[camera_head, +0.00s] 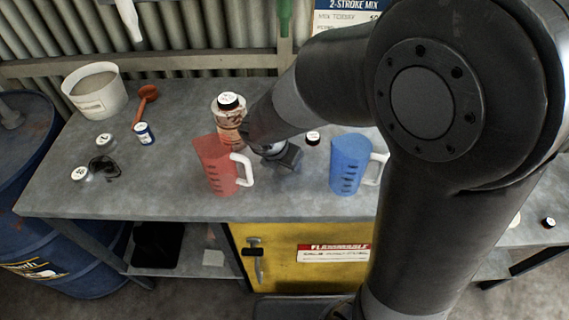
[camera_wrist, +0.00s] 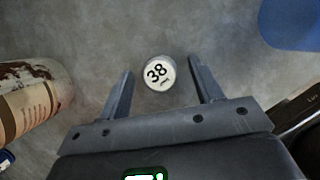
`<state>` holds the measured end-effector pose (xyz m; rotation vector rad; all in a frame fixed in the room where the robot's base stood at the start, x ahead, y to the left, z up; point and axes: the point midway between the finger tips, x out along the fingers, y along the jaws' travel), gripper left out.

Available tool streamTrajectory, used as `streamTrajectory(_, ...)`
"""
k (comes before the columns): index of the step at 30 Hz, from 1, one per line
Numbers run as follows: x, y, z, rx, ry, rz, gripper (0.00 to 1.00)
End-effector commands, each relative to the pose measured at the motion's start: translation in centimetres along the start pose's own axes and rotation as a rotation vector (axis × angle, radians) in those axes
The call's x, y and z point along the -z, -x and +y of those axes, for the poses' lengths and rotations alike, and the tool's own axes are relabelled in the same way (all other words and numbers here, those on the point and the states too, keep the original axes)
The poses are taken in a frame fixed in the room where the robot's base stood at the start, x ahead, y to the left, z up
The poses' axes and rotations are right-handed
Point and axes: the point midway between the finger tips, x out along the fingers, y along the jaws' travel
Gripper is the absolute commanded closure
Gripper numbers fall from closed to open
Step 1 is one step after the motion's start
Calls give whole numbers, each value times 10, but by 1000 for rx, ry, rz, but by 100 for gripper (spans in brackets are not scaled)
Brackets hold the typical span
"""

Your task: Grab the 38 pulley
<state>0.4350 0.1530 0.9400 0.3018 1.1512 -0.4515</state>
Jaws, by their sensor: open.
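The 38 pulley (camera_wrist: 158,73) shows in the wrist view as a round white-topped piece marked "38" on the grey bench top. My gripper (camera_wrist: 160,80) is open, with one finger on each side of the pulley. Gaps show between the fingers and the pulley, and I see no contact. How high the fingers are above the bench is hard to tell. In the head view my gripper (camera_head: 284,158) is low over the bench, behind and right of the red jug. I cannot make out the 38 pulley there.
The red jug (camera_head: 216,165), a labelled bottle (camera_head: 227,118) and the blue jug (camera_head: 350,165) stand around my gripper. The bottle (camera_wrist: 32,100) and blue jug (camera_wrist: 292,22) flank it in the wrist view. Small white-topped pieces (camera_head: 80,174) lie at the bench's left.

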Motion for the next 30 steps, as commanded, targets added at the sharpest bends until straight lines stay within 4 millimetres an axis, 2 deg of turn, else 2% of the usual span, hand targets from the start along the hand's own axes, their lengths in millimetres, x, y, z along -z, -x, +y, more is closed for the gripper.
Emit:
streamTrajectory(6,0,0,0,0,0,0,41)
streamTrajectory(24,0,0,0,0,0,0,90)
streamTrajectory(30,0,0,0,0,-1,-1,90)
